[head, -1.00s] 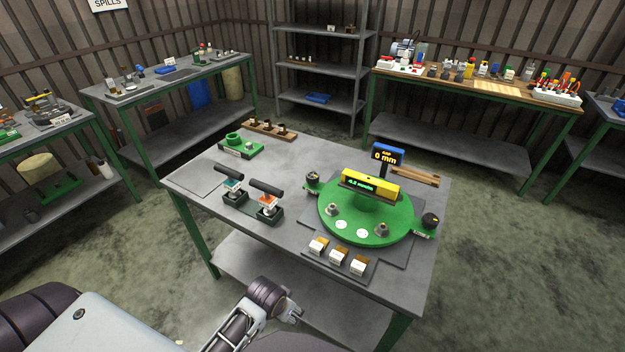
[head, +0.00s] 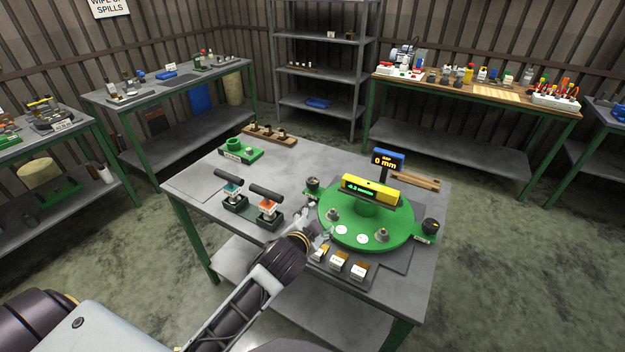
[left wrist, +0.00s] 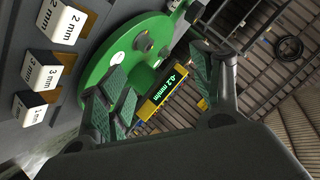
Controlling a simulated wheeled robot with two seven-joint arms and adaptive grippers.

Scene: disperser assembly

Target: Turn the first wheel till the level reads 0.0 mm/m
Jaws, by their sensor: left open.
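A green round disperser plate (head: 345,232) sits on the table, with a yellow level (head: 371,190) across its top. The level's green display reads about -0.2 mm/m in the left wrist view (left wrist: 172,82). A dark wheel (head: 313,184) stands at the plate's left edge and another dark wheel (head: 430,225) at its right edge. I cannot tell which one is the first. My left gripper (head: 322,228) is open and empty, above the plate's front-left edge and apart from both wheels. Its open fingers (left wrist: 160,68) frame the plate and level in the wrist view. My right gripper is not in view.
White-and-brown gauge blocks (head: 338,263) lie close in front of the plate, partly behind my left gripper. A blue display (head: 388,160) reading 0 mm stands behind. Two black-handled tools (head: 266,203) stand to the left.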

